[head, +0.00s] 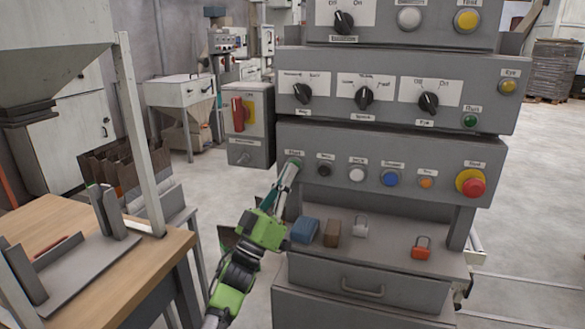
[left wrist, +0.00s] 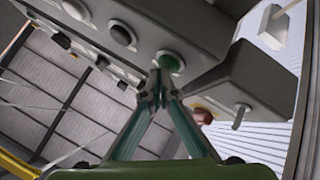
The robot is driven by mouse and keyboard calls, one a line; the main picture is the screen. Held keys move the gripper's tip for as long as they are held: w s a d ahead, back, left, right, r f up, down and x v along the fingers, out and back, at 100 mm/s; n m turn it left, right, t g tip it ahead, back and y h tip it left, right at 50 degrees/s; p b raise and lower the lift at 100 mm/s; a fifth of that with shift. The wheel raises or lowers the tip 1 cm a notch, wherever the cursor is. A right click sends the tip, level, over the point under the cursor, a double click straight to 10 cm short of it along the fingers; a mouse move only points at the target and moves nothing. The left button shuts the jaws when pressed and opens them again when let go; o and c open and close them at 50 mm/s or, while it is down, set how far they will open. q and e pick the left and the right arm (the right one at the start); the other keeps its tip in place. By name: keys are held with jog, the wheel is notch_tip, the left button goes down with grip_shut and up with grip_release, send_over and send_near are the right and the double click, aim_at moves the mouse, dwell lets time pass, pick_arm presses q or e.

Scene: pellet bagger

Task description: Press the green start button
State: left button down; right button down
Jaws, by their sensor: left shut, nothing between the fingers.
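The green start button (head: 296,162) is at the left end of the lower button row on the grey control panel (head: 440,158). It also shows in the left wrist view (left wrist: 169,61), just beyond the fingertips. My left gripper (head: 290,170) is shut and empty, its tips at the button's lower edge. In the left wrist view the closed tips (left wrist: 160,84) point up at the button. I cannot tell whether they touch it. My right gripper is not in view.
Black, white, blue (head: 390,178) and orange buttons and a red emergency stop (head: 473,185) continue the row. A grey box with a red switch (head: 239,114) stands left of the panel. Padlocks and small blocks lie on the shelf (head: 385,250) below. A wooden table (head: 150,255) is at left.

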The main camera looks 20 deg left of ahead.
pick_arm(q)
jog(key=shift+w, duration=0.15)
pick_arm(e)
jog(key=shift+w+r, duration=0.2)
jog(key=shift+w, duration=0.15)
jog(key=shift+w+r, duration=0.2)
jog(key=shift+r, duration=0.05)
pick_arm(q)
jog(key=shift+s+p, duration=0.55)
jog(key=shift+s, duration=0.2)
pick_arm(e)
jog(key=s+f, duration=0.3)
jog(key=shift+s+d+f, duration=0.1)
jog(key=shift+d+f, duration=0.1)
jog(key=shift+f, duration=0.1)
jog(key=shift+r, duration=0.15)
